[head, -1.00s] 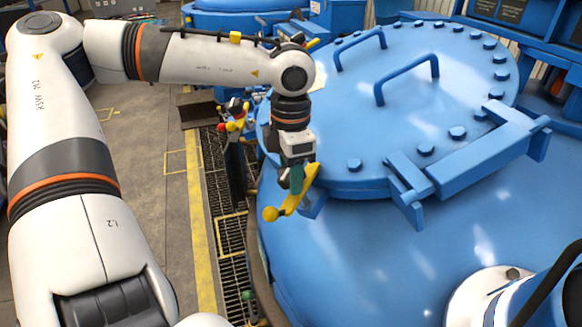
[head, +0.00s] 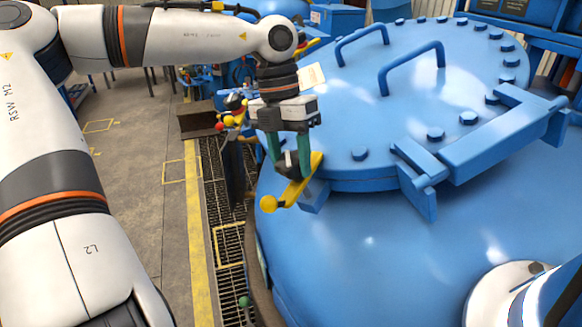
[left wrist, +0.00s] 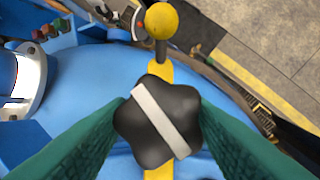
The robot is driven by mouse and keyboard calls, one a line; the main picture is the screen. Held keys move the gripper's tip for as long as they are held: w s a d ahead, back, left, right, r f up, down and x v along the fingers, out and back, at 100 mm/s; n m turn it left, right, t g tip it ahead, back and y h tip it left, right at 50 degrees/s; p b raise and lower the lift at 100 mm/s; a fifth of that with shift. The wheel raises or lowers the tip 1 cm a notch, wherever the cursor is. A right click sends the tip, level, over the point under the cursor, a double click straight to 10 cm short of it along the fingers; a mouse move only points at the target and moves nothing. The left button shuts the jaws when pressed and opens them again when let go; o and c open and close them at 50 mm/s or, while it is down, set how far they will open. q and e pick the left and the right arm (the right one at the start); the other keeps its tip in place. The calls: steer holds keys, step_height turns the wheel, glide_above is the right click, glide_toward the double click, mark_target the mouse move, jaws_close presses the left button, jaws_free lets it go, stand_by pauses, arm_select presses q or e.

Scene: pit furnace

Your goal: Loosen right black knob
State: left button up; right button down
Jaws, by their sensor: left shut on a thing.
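A black lobed knob (left wrist: 158,122) with a pale bar across its top sits on a yellow lever arm in the left wrist view. My left gripper (left wrist: 158,128) has its green fingers on either side of the knob, gripping it. In the head view my left gripper (head: 290,165) points down at the left edge of the blue lid, and its fingers partly hide the knob. The yellow lever (head: 297,185) slants down to a yellow ball end (head: 268,204). My right gripper is not in view. No second black knob is clearly visible.
The large blue lid (head: 400,110) has bolts round its rim, two loop handles (head: 412,60) and a blue hinge bar (head: 505,140). A floor grating (head: 222,200) and yellow line run along the left. Red and yellow ball-ended controls (head: 232,118) stand behind the gripper.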

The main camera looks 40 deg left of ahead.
arm_select(q)
steer(key=n+h+b, duration=0.1)
steer(key=n, duration=0.2)
steer(key=shift+a, duration=0.1)
steer(key=shift+n+t+h+b, duration=0.6)
steer(key=shift+n+h+b, duration=0.15)
steer(key=shift+n, duration=1.15)
steer(key=o, duration=1)
steer(key=shift+s, duration=0.1)
steer(key=shift+a, duration=0.1)
